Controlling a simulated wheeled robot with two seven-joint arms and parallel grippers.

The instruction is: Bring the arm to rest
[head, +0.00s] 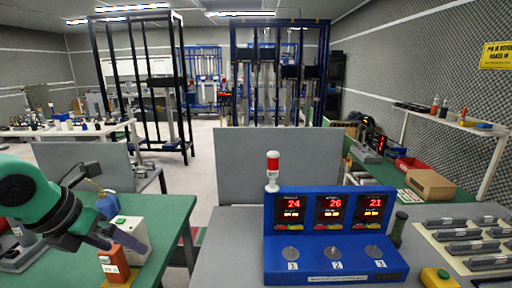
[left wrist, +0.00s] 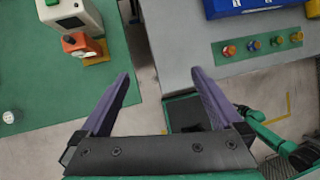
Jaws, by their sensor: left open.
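My left arm (head: 40,200), green and dark grey, comes in from the left of the head view over the green table. My left gripper (head: 103,243) points down and right there, close to an orange device and a white box; whether it touches them cannot be told in that view. In the left wrist view my left gripper (left wrist: 161,74) is open, with its two purple fingers wide apart and nothing between them. Below the fingers lie the gap between two tables and the pale floor. My right gripper is not in view.
The orange device (left wrist: 80,44) and white box (left wrist: 72,14) stand on the green table (left wrist: 40,110). A grey table (head: 228,262) holds a blue panel (head: 335,272) with red displays and a grey screen (head: 225,165). A yellow button box (head: 438,279) stands at right.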

